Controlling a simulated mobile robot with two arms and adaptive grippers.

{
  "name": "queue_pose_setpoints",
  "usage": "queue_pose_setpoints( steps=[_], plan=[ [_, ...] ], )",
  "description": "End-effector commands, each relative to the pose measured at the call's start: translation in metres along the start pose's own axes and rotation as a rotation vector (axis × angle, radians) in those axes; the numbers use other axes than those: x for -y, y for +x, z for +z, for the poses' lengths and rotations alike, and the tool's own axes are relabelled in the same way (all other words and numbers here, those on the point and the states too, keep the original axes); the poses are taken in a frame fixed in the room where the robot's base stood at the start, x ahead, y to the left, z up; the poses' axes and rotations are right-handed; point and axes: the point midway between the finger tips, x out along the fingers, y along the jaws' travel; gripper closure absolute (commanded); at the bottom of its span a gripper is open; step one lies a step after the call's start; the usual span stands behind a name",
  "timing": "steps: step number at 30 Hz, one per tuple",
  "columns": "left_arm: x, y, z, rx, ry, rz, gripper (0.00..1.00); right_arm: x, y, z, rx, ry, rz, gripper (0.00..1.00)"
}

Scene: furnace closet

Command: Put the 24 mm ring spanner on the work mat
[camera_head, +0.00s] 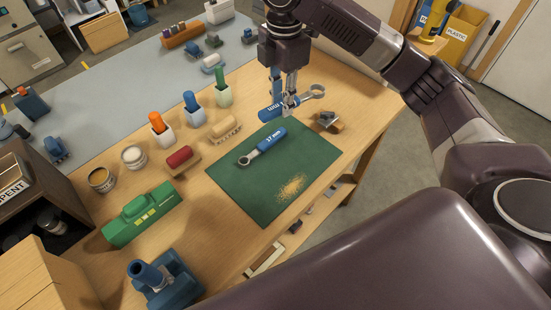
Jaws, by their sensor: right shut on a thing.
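The green work mat (228,182) lies on the wooden bench. A blue-handled ring spanner marked 17 mm (268,143) lies on it, its ring towards the left. My right gripper (289,104) points down near the mat's far edge and is shut on another blue-handled ring spanner (270,110). This one's metal ring (318,90) points right. Its label is partly hidden and I cannot read its size. I cannot tell whether it touches the bench. My left gripper is not in view.
A small wood-and-metal tool (327,122) sits just right of the mat. Sawdust (291,187) lies on the mat's near right part. The mat's lower left is bare.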

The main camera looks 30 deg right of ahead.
Motion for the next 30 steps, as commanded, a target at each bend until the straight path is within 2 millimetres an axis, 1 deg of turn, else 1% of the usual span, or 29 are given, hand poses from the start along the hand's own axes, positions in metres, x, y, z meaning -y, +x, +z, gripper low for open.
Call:
queue_pose_setpoints(
  steps=[3, 7, 11, 14, 15, 24, 27, 30],
  plan=[
    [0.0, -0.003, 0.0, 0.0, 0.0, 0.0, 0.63, -0.004, -0.002, 0.005, -0.001, -0.099, -0.001, 1.0],
    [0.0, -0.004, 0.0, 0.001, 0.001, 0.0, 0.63, -0.006, -0.001, 0.008, 0.0, -0.162, -0.001, 1.0],
    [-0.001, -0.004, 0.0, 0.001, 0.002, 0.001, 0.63, -0.006, 0.011, 0.009, -0.002, -0.184, -0.004, 1.0],
    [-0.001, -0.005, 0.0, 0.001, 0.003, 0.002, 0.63, -0.004, 0.034, 0.008, -0.002, -0.184, -0.007, 1.0],
    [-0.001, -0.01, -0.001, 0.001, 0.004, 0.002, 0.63, -0.004, 0.042, 0.009, -0.002, -0.183, -0.008, 1.0],
    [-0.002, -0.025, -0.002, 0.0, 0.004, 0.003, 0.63, -0.005, 0.121, 0.009, 0.0, -0.181, -0.005, 1.0],
    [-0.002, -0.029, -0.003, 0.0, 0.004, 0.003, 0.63, -0.005, 0.14, 0.009, 0.001, -0.182, -0.004, 1.0],
    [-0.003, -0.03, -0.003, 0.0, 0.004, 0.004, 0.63, -0.006, 0.151, 0.009, 0.0, -0.181, -0.001, 1.0]
  ],
)
